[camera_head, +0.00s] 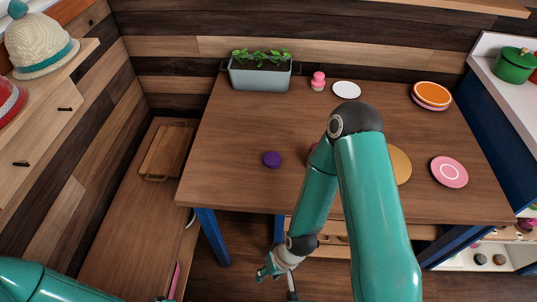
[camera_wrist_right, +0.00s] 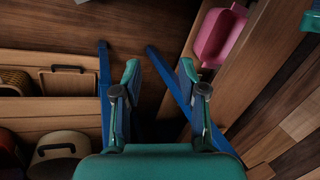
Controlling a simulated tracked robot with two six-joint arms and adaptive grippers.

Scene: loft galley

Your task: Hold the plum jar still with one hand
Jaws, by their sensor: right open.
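A small round plum-coloured thing (camera_head: 272,159) sits on the wooden table, left of my right arm; from above I cannot tell whether it is the jar or only a lid. My right gripper (camera_head: 278,284) hangs low in front of the table's front edge, well apart from it. In the right wrist view the gripper (camera_wrist_right: 160,78) is open, with nothing between its fingers. Part of my left arm shows at the bottom left, but its gripper is out of view. My right arm hides part of the table's middle, including most of a reddish thing beside it.
The table (camera_head: 235,130) also holds a planter (camera_head: 259,76), a pink shaker-like object (camera_head: 318,81), a white disc (camera_head: 347,90), orange plates (camera_head: 431,95) and a pink plate (camera_head: 449,172). A cutting board (camera_head: 167,152) lies on the lower bench at left. A blue table leg (camera_head: 212,237) stands near my right gripper.

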